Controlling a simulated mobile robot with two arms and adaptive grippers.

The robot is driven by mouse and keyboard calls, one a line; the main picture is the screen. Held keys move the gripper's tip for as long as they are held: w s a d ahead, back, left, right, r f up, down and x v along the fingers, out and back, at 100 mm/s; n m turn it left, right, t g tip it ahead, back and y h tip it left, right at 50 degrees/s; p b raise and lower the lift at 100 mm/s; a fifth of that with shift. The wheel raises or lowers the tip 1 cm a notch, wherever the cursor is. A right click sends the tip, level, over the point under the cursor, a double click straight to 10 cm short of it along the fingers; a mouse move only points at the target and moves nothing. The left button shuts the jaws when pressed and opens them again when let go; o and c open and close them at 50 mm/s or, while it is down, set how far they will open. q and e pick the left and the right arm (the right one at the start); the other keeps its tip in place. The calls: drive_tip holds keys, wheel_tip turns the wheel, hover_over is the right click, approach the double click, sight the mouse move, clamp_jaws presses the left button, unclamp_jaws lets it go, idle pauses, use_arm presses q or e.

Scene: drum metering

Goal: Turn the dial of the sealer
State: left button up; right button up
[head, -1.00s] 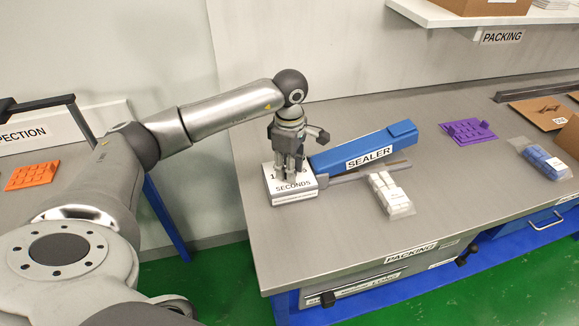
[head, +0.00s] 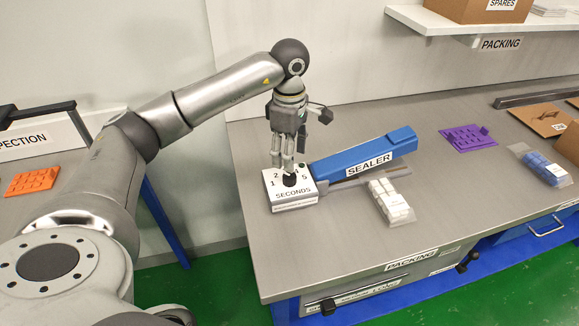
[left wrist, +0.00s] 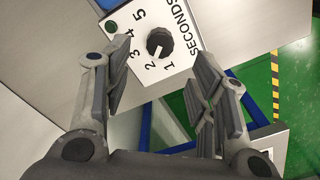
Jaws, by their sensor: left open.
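The sealer (head: 365,160) is a long blue and grey unit on the bench, with a white dial box at its left end marked SECONDS and numbered 1 to 5. The black dial (head: 290,179) is on top of that box. In the left wrist view the dial (left wrist: 159,42) shows clear, its white pointer line toward about 2. My left gripper (head: 288,165) is above and just behind the dial. In the left wrist view its fingers (left wrist: 155,95) are apart, with nothing between them, and the dial lies beyond the tips. My right gripper is not in view.
A clear pack of white blocks (head: 390,201) lies in front of the sealer. A purple tray (head: 467,138), a pack of blue blocks (head: 543,168) and open cardboard (head: 540,118) are farther right. An orange tray (head: 33,181) is on the left bench. The bench front is clear.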

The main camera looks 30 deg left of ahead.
use_arm(q)
drive_tip(key=shift+r, duration=2.3)
